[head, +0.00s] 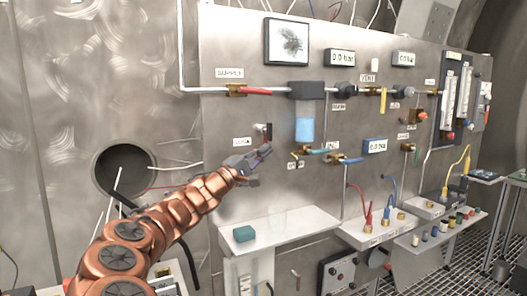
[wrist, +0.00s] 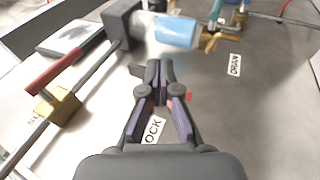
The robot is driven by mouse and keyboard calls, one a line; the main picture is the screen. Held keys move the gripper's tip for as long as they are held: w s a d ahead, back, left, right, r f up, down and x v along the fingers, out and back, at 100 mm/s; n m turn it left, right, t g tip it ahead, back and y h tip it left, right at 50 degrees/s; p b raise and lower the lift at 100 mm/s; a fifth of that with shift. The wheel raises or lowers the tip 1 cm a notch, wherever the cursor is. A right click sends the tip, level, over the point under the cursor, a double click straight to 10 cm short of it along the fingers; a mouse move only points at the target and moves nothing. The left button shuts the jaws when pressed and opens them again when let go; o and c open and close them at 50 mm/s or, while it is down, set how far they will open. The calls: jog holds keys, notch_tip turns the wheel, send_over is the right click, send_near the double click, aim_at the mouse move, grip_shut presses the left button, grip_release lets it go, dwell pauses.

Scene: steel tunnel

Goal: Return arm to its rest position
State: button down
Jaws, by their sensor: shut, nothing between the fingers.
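My copper-coloured arm (head: 150,232) reaches up from the lower left of the head view toward the steel panel. My gripper (head: 264,153) is at its end, in front of the panel, just below a small dark-and-red fitting (head: 266,128). In the wrist view, my gripper (wrist: 158,70) has its fingertips together, with nothing between them. It covers part of a label (wrist: 153,130) ending in "OCK". A small red part (wrist: 188,97) shows beside the right finger. I cannot tell whether the fingers touch the panel.
Above the gripper run a pipe with a red-handled valve (head: 250,91) and a blue bowl (head: 305,129). A brass drain valve (wrist: 212,40) is close by. Below is a white shelf (head: 290,236) with a teal block (head: 244,233). A round hole (head: 124,170) opens at left.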

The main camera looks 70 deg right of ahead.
dwell(0.6)
jog(key=s+a+f+m+y, duration=0.2)
jog(key=a+y, duration=0.1)
jog(key=a, duration=0.2)
jog(key=s+a+f+m+y, duration=0.2)
jog(key=a, duration=0.4)
jog(key=w+a+f+n+t+y, duration=0.2)
jog(key=a+f+t+y, duration=0.25)
jog(key=a+f, duration=0.8)
jog(key=w+a+f+n+t+y, duration=0.15)
jog(key=a+f+t+y, duration=0.3)
jog(key=a+f, duration=0.8)
jog(key=s+a+f+n+y, duration=0.2)
jog(key=a+f+n+y, duration=0.1)
jog(key=a, duration=0.7)
jog(key=s+a+f+n+y, duration=0.2)
jog(key=s+a+n, duration=0.1)
jog(key=a, duration=0.8)
notch_tip(320, 180, up, 15)
jog(key=p, duration=1.4)
jog(key=shift+w+a+f+y, duration=0.2)
jog(key=shift+w+y, duration=0.1)
jog(key=shift+w, duration=0.1)
